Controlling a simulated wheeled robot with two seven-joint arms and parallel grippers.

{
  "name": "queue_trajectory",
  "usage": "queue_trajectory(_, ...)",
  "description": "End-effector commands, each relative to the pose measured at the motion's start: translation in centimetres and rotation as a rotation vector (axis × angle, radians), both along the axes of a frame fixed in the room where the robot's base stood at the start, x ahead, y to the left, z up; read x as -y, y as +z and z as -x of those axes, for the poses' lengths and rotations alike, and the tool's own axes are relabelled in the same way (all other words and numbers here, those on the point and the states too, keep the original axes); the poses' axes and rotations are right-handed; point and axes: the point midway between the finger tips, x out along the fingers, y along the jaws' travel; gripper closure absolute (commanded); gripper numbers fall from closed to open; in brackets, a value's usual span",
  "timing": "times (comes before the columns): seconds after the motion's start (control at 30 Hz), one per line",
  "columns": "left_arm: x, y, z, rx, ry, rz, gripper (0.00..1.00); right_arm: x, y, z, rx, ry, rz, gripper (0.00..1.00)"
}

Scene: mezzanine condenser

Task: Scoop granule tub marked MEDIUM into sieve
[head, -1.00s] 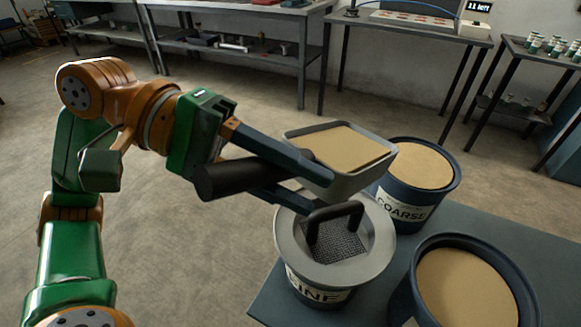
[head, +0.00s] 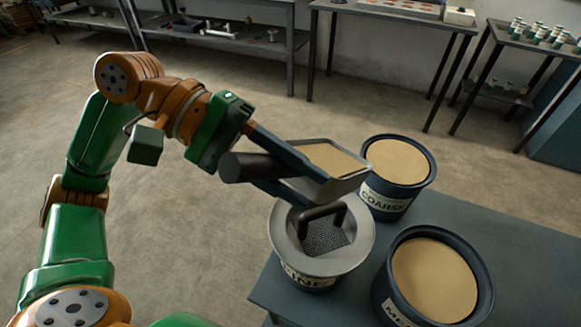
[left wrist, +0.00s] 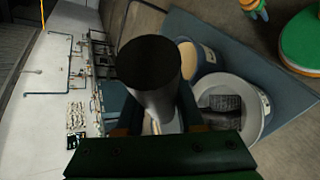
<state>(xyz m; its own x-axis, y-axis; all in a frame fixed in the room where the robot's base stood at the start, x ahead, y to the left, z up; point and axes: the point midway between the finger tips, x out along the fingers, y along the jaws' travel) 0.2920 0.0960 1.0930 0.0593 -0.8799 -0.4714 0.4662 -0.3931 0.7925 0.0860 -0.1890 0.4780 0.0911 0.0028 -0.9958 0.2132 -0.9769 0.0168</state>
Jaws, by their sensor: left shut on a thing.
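My left gripper (head: 283,168) is shut on the dark handle of a grey scoop (head: 345,186) filled with tan granules. The scoop is held above the far side of the sieve (head: 325,234), close to the COARSE tub. The sieve is a grey ring with mesh and a black handle, set on the tub marked FINE (head: 308,280). The tub whose label starts "ME" (head: 433,277) stands at the front right, full of tan granules. In the left wrist view the scoop handle (left wrist: 152,70) points at the camera, with the sieve (left wrist: 255,112) at right.
The COARSE tub (head: 397,172), full of granules, stands behind the scoop on the blue-grey table (head: 515,250). The table's right part is clear. Benches and a rack with small cans (head: 540,32) stand far back.

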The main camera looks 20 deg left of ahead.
Motion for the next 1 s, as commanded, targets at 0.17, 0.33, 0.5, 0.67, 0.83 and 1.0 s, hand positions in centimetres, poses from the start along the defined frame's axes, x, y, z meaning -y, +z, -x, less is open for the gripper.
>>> queue_trajectory(0.17, 0.2, 1.0, -0.5, -0.040, 0.000, -0.015, 1.00, 0.0, 1.9, 0.0, 0.000, 0.000, 0.000, 0.50)
queue_trajectory(0.33, 0.4, 1.5, -1.0, -0.083, 0.000, -0.031, 1.00, 0.0, 3.3, 0.0, 0.000, 0.000, -0.001, 0.50)
queue_trajectory(0.5, 0.6, 2.0, -1.4, -0.127, 0.000, -0.048, 1.00, 0.0, 4.7, 0.0, 0.000, 0.000, -0.001, 0.50)
queue_trajectory(0.67, 0.7, 2.4, -1.9, -0.170, 0.000, -0.065, 1.00, -0.1, 6.0, 0.0, 0.000, 0.000, -0.001, 0.50)
queue_trajectory(0.83, 1.0, 2.9, -2.5, -0.219, 0.000, -0.084, 1.00, -0.1, 7.4, 0.0, 0.000, 0.000, -0.001, 0.50)
queue_trajectory(1.0, 1.2, 3.5, -3.1, -0.272, -0.001, -0.104, 1.00, -0.1, 8.8, 0.0, 0.000, -0.001, -0.001, 0.50)
